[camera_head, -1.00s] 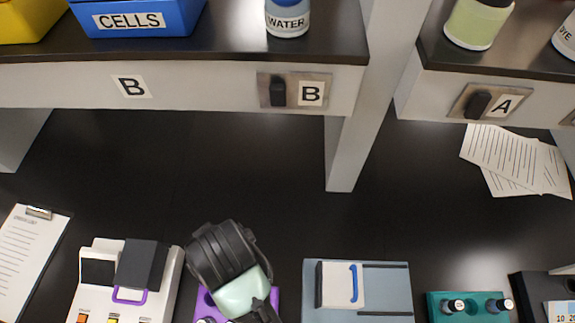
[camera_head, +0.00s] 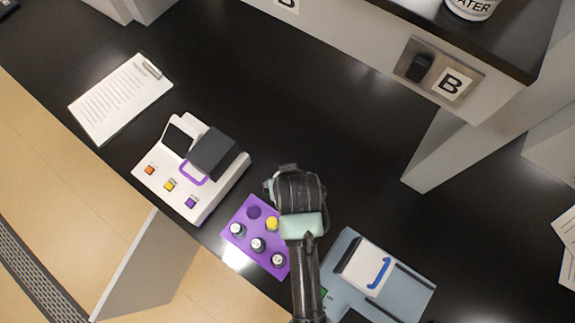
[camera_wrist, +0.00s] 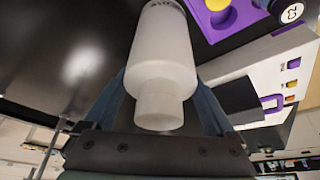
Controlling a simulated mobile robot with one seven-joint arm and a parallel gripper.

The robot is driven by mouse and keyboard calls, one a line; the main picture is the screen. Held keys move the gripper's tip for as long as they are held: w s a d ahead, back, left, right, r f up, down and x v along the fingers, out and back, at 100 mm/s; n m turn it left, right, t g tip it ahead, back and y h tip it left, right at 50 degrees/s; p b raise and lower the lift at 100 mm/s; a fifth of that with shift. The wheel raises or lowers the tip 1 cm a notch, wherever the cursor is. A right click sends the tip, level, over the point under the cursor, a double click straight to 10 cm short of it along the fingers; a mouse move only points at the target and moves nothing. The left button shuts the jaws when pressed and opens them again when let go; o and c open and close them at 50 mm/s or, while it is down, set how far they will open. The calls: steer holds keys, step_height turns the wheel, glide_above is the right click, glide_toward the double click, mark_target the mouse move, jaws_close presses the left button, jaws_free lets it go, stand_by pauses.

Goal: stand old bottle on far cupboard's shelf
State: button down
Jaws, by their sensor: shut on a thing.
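A white bottle (camera_wrist: 162,55) with a narrower neck is between the fingers of my gripper (camera_wrist: 163,90) in the wrist view, neck end towards the camera. Dark print shows at the top edge, cut off and unreadable, so I cannot confirm it is the old bottle. In the head view my gripper (camera_head: 298,188) is over the black bench beside the purple rack, and my wrist hides the bottle. I cannot tell which cupboard is the far one.
A purple rack (camera_head: 238,222) with several vials and a white device (camera_head: 160,190) with a dark lid stand left of my gripper. A grey-blue device (camera_head: 408,293) is to the right. A WATER bottle (camera_head: 472,5) is on the shelf. The bench behind my gripper is clear.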

steer(key=shift+f, duration=0.7)
steer(key=shift+f, duration=0.15)
jaws_free()
